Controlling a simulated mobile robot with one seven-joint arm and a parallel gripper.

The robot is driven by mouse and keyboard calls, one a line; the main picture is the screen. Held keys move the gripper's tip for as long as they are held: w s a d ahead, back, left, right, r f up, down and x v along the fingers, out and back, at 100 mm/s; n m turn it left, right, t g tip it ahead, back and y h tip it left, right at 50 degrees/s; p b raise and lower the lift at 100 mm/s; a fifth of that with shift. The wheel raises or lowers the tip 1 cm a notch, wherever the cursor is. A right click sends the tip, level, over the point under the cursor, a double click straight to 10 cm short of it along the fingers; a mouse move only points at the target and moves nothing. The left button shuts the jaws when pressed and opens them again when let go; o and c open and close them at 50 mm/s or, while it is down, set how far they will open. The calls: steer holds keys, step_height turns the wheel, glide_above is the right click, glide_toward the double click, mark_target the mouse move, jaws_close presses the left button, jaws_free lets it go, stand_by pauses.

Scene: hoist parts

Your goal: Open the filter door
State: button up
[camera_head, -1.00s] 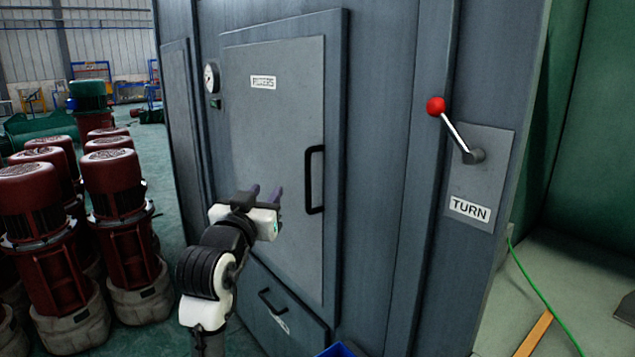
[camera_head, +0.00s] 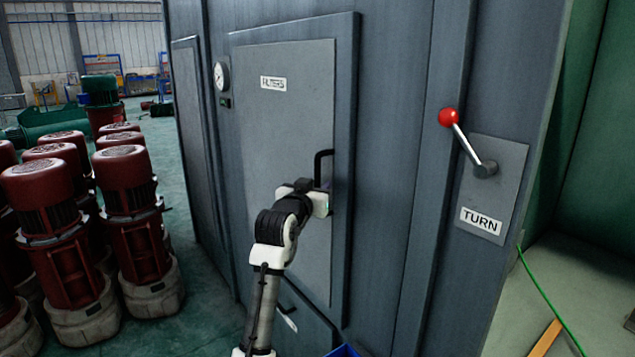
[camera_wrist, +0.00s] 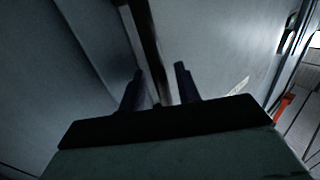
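The filter door (camera_head: 285,130) is a grey panel labelled FILTERS, and it looks closed in its frame. Its black handle (camera_head: 322,165) is on the right side; the lower part is hidden behind my gripper in the head view. In the wrist view the handle bar (camera_wrist: 147,40) runs down between the two fingers. My gripper (camera_wrist: 160,85) is open, with its fingers apart on either side of the bar. A gap shows beside the right finger; I cannot tell whether the left finger touches the bar. In the head view the fingertips are hidden.
A red-knobbed lever (camera_head: 466,140) sits on a plate marked TURN, right of the door. A lower panel with a handle (camera_head: 290,320) is below. Several red motors (camera_head: 130,220) stand at left. A blue bin edge (camera_head: 343,350) shows at the bottom.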

steer(key=shift+w+d, duration=0.15)
steer(key=shift+w, duration=0.2)
steer(key=shift+c, duration=0.4)
jaws_close()
